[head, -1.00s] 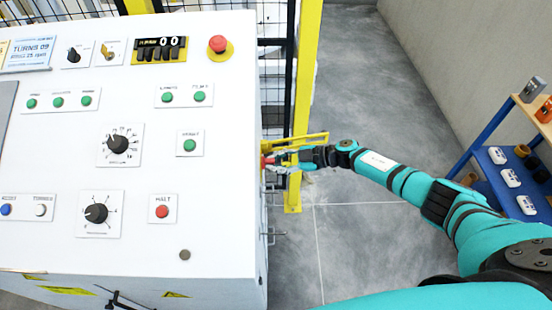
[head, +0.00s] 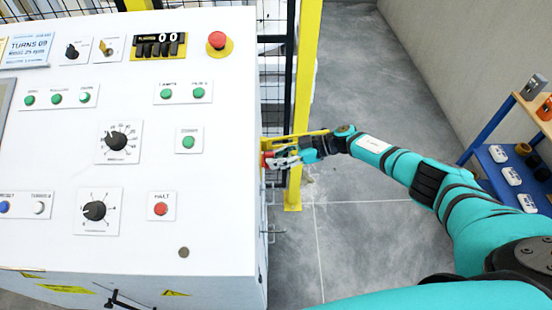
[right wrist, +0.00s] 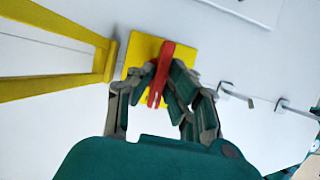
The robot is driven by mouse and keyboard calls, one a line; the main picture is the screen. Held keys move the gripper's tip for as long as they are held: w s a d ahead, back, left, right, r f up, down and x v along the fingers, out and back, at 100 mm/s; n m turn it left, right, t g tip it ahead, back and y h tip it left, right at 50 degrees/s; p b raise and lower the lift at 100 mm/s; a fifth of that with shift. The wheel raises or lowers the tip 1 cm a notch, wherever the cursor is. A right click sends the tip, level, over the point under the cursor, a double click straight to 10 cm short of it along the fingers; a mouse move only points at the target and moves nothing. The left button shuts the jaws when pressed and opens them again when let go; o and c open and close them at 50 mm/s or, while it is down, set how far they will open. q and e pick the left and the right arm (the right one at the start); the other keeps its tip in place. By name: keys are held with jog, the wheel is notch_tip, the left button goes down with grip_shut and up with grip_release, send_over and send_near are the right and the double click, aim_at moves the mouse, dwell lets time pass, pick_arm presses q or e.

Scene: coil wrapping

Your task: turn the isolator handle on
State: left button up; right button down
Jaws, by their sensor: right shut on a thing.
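The isolator handle (right wrist: 162,75) is a red bar on a yellow plate (right wrist: 141,50) on the side of the white cabinet. In the right wrist view it stands nearly upright in the picture, slightly tilted. My right gripper (right wrist: 158,82) is shut on the handle, with its fingers on both sides of it. In the head view the right gripper (head: 277,158) is at the cabinet's right side, and only a little red of the handle (head: 267,160) shows. My left gripper is not in view.
The white control cabinet (head: 220,240) with knobs and buttons fills the left. A yellow post (head: 303,100) and black mesh fence stand behind the gripper, with a yellow bar (right wrist: 60,85) close beside it. Blue shelves (head: 490,165) stand at right. The grey floor between is clear.

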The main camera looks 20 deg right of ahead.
jog(key=c, duration=1.3)
grip_release()
jog(key=shift+c, duration=0.2)
jog(key=v, duration=1.2)
jog(key=shift+f, duration=0.15)
